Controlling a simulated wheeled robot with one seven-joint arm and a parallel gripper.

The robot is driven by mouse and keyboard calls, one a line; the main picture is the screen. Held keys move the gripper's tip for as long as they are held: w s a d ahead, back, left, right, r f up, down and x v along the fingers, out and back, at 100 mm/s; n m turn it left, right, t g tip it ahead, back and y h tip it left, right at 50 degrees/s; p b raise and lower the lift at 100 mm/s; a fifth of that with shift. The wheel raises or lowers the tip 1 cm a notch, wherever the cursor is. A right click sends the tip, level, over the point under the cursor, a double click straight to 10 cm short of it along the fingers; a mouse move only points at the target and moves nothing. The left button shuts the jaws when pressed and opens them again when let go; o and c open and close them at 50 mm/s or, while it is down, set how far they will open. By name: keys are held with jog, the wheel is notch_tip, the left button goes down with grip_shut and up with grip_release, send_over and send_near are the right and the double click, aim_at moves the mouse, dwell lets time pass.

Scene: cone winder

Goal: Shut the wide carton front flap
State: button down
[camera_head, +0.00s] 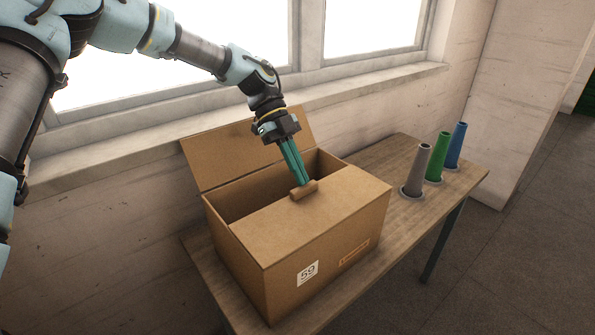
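The wide brown carton (320,265) stands on a wooden table, with a label reading 59 on its front. Its front flap (325,212) lies folded inward, roughly level, over the front part of the opening. A rounded brown tab (305,191) sits at the flap's inner edge. My gripper (303,183) comes down from above with its teal fingers close together, tips at the tab. It looks shut; the tab hides the very tips, and I cannot tell whether they grip it or only touch it. The back flap (250,148) stands up, and the rear part of the opening is uncovered.
Grey (417,170), green (437,158) and blue (456,147) cones stand on the table (405,215) right of the carton. A wall with a window sill (350,80) runs behind. Open floor (510,260) lies to the right.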

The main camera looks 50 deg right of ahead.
jog(key=f, duration=0.3)
jog(key=shift+w+a, duration=0.15)
jog(key=shift+a, duration=0.2)
jog(key=shift+d+r+p, duration=0.15)
jog(key=shift+r+p, duration=0.3)
jog(key=shift+r, duration=0.25)
jog(key=s+b+v, duration=0.1)
jog(key=b+v, duration=0.2)
jog(key=v, duration=0.9)
jog(key=shift+d+r, duration=0.35)
jog(key=w+a+f+n+t, duration=0.3)
jog(key=w+a+n, duration=0.2)
jog(key=a+n, duration=0.5)
jog(key=w+a+f+n+t, duration=0.2)
jog(key=w+a+f+n, duration=0.2)
jog(key=w+a+n, duration=0.55)
jog(key=s+a+n+t, duration=0.2)
jog(key=a+n, duration=0.6)
jog(key=a, duration=0.6)
jog(key=s+a+f+n+t, duration=0.1)
jog(key=s+a+n+t, duration=0.1)
jog(key=s+a+n, duration=0.3)
jog(key=a+n, duration=0.4)
jog(key=a, duration=0.5)
jog(key=shift+a+f+t+h, duration=0.2)
jog(key=shift+a+t+h, duration=0.1)
jog(key=shift+a+h, duration=0.1)
